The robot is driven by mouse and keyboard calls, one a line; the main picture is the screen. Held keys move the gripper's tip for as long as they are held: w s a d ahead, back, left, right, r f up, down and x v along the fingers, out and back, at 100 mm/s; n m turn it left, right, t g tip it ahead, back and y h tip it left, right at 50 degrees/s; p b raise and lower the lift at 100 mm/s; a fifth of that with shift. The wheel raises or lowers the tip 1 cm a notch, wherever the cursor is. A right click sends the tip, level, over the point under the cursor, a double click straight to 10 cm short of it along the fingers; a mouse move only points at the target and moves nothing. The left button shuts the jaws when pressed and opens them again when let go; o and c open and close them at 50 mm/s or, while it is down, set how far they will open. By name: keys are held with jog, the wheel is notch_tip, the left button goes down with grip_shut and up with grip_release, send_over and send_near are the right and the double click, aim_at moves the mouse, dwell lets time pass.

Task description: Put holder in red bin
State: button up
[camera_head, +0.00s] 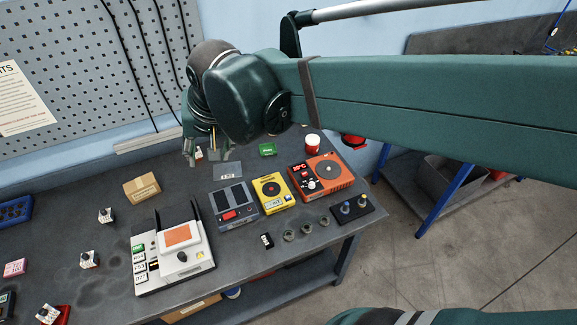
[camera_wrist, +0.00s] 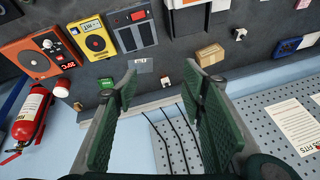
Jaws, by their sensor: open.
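My gripper (camera_head: 202,150) is open and empty above the back of the bench; its two green fingers stand apart in the wrist view (camera_wrist: 160,82). A small whitish piece (camera_wrist: 165,80) on the bench shows between the fingertips, beyond them; in the head view it is mostly hidden by the fingers. Similar small white-and-dark pieces, possibly holders, stand at left (camera_head: 106,215), (camera_head: 88,259) and near left (camera_head: 48,313). I cannot tell which is the holder. A red object (camera_head: 63,315), cut off by the lower edge, may be the red bin; the near-left piece overlaps it.
A cardboard box (camera_head: 142,188) stands left of my gripper. A white device (camera_head: 173,248), a grey unit (camera_head: 234,206), a yellow unit (camera_head: 272,192) and an orange unit (camera_head: 322,177) fill the middle and right. A pegboard (camera_head: 80,70) rises behind. A red fire extinguisher (camera_wrist: 30,115) shows beside the bench.

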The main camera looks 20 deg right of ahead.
jog(key=s+d+f+n+t, duration=0.1)
jog(key=s+d, duration=0.4)
jog(key=d, duration=0.3)
jog(key=s+d+f+n+t+h, duration=0.1)
jog(key=s+d+f, duration=0.1)
jog(key=s+d, duration=0.4)
jog(key=d, duration=0.3)
jog(key=shift+s+f+n+h, duration=0.15)
jog(key=shift+f+n+h, duration=0.15)
